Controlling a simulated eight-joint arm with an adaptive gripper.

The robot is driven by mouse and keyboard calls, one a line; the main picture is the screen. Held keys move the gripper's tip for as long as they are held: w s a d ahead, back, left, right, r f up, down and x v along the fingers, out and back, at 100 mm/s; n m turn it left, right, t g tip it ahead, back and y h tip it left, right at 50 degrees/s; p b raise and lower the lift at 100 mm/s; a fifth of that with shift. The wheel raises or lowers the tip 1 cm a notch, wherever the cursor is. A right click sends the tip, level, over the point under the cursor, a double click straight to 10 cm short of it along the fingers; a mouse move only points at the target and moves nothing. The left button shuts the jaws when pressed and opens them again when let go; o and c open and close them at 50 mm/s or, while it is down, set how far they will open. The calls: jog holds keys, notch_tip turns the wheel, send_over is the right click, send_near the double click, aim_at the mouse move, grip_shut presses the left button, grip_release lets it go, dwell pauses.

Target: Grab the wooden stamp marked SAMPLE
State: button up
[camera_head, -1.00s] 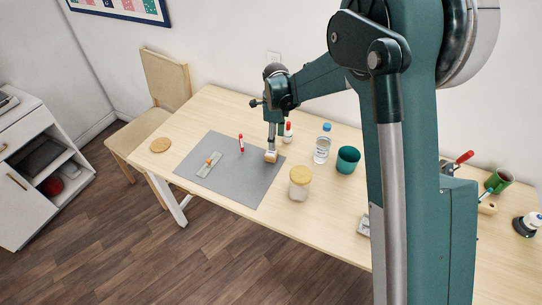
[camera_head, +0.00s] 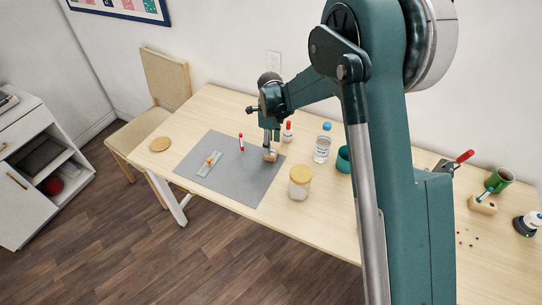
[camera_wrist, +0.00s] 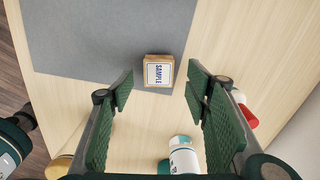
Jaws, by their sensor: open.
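The wooden stamp (camera_wrist: 158,71) is a small light-wood block with a white label reading SAMPLE on top. In the wrist view it sits at the edge of the grey mat (camera_wrist: 110,40), centred between and just beyond my fingertips. In the head view the stamp (camera_head: 271,156) shows at the mat's right edge, right below my gripper (camera_head: 270,143). In the wrist view my gripper (camera_wrist: 157,85) is open, with one green padded finger on each side and nothing between the pads. The fingers do not appear to touch the stamp.
A lidded jar (camera_head: 300,183) stands right of the mat. A red-capped bottle (camera_head: 288,132) stands close behind my gripper, with a blue-capped bottle (camera_head: 322,148) and a teal cup (camera_head: 344,160) farther right.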

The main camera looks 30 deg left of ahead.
jog(key=shift+f, duration=0.2)
jog(key=shift+s+f+b, duration=0.1)
jog(key=shift+f+b, duration=0.25)
jog(key=shift+f, duration=2.15)
jog(key=c, duration=1)
